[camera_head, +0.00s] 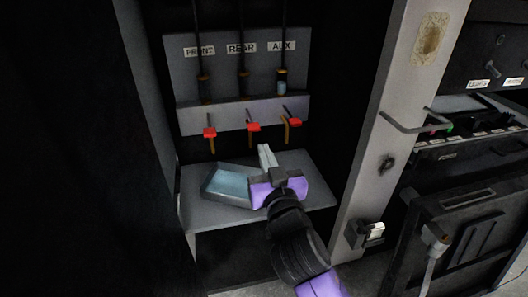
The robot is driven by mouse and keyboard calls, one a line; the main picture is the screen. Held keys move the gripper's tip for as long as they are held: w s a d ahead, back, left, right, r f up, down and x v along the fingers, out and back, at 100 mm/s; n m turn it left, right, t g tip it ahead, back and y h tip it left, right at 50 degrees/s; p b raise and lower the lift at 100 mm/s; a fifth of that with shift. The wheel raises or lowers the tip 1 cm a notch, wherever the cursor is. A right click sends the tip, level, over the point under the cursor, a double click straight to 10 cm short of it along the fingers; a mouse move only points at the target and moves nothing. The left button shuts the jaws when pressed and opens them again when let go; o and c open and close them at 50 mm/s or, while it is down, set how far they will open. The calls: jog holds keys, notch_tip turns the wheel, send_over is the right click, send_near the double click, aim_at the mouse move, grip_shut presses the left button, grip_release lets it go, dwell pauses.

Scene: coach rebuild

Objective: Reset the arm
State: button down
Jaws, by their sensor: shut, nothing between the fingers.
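My gripper (266,155) is shut and empty. It points up and away from me, in front of the grey panel and over the shelf. My arm, dark with purple parts, reaches in from the lower right. My gripper's tip is below the red handles, slightly right of the middle one, and seems apart from them. Depth between the tip and the panel is hard to tell.
A grey panel (188,70) is labelled FRONT, REAR and AUX, with red-handled taps (253,127) below. A shallow blue-grey tray (228,186) lies on the shelf (192,213), left of my gripper. A pale post (372,150) and a switch box (480,60) stand at right.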

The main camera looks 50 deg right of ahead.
jog(key=shift+r, duration=0.1)
dwell(0.4)
jog(key=s+a+f+n+t+y+p, duration=0.2)
jog(key=s+a+f+n+t+y, duration=0.15)
jog(key=s+a+n+y, duration=0.7)
jog(key=s+a+f+m+g+p, duration=0.1)
jog(key=s+a, duration=0.3)
jog(key=s, duration=0.6)
jog(key=s+a+f+m+g+p, duration=0.2)
jog(key=s+a+f+g, duration=0.1)
jog(key=s, duration=0.7)
jog(key=shift+s+a+f+m, duration=0.35)
jog(key=shift+s+a+f, duration=0.05)
jog(key=shift+a+f, duration=0.2)
